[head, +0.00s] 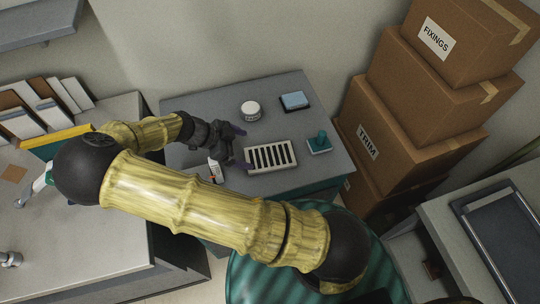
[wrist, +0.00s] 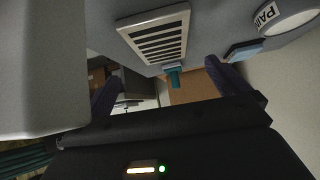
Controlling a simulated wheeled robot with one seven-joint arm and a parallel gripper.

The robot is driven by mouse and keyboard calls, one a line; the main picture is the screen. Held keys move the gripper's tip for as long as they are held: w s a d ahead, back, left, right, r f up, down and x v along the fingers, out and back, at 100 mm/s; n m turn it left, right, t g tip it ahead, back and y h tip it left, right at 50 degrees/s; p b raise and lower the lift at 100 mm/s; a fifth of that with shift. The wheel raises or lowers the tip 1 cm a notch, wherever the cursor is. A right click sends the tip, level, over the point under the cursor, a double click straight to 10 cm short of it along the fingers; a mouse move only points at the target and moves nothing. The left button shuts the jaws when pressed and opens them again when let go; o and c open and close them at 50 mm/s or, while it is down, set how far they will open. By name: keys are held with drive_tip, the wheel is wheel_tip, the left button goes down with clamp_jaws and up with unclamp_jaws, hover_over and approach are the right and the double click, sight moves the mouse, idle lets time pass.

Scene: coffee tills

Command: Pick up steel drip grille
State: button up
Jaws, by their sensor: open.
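The steel drip grille (head: 271,156) lies flat on a small grey table, a pale plate with a row of dark slots. In the wrist view the grille (wrist: 155,36) shows at the upper middle, beyond my fingertips. My gripper (head: 241,147) is open and empty, just left of the grille in the head view. In the wrist view its two dark purple fingers (wrist: 160,82) stand wide apart, with the grille not between them. I cannot tell the exact height of the fingers above the table.
On the table (head: 190,97) are a white tub (head: 251,111), a blue block on a dark tray (head: 295,101), a teal-handled item (head: 319,144) close right of the grille, and a small white-orange bottle (head: 214,171) by my gripper. Stacked cardboard boxes (head: 400,130) stand at the right.

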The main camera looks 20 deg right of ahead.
sight(270, 156)
drive_tip(key=shift+x, duration=2.25)
drive_tip(key=shift+p, duration=0.3)
drive_tip(key=p+x, duration=0.1)
drive_tip(key=x, duration=0.3)
drive_tip(key=shift+w+d+f+p, duration=0.1)
drive_tip(key=shift+w+d+p, duration=0.1)
drive_tip(key=shift+p, duration=0.1)
drive_tip(key=shift+s+d+f, duration=0.1)
drive_tip(key=shift+d+f, duration=0.15)
drive_tip(key=shift+f, duration=0.1)
drive_tip(key=c, duration=1.1)
drive_tip(key=shift+r, duration=0.15)
